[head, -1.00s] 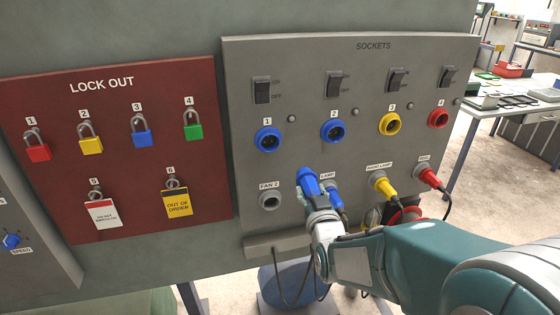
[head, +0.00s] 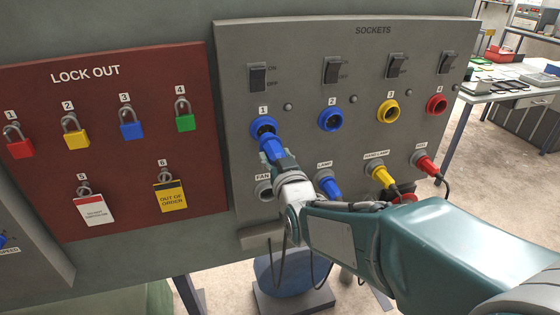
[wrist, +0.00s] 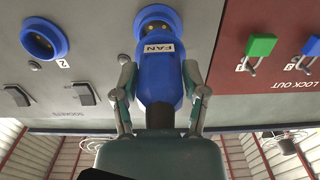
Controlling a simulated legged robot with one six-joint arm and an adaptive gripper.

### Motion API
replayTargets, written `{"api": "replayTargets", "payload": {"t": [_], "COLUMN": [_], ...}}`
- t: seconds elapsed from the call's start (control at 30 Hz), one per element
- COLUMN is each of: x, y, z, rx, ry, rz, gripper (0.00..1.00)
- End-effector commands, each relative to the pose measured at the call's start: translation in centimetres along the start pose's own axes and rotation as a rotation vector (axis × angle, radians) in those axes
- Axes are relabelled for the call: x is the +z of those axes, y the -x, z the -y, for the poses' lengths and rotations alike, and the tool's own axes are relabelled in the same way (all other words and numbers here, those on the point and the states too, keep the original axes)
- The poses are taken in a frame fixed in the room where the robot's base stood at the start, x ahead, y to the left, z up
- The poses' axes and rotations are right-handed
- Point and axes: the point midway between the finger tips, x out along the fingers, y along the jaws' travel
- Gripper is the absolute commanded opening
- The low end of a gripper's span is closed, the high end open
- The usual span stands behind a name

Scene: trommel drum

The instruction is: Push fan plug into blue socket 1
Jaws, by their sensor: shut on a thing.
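My gripper (head: 284,166) is shut on the blue fan plug (head: 271,146), and the wrist view shows the fingers on both sides of the plug (wrist: 157,72), which carries a FAN label. Blue socket 1 (head: 263,124) is a blue ring on the grey panel under the label 1. The plug's front end is at the socket's lower part and overlaps it in the head view. In the wrist view the plug points at the rim of socket 1 (wrist: 158,13); I cannot tell how far it is inside.
Blue socket 2 (head: 331,118), yellow socket 3 (head: 388,111) and red socket 4 (head: 436,104) are empty. Lamp plug (head: 329,185), yellow plug (head: 381,175) and red plug (head: 426,165) sit below. The lockout board (head: 110,150) with padlocks is left. Switches line the panel top.

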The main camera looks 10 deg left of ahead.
Motion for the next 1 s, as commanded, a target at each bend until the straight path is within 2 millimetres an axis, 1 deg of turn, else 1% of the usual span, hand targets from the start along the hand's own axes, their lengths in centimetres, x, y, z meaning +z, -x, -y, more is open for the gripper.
{"api": "replayTargets", "payload": {"t": [0.3,0.5,1.0], "x": [-0.1,-0.1,-0.1], "y": [-2.5,-3.6,-3.6], "z": [-0.3,-0.1,-0.2], "rx": [0.001,0.001,0.001], "ry": [-0.003,-0.001,-0.002], "rz": [-0.003,-0.001,-0.003], "gripper": [0.00,0.00,0.00]}}
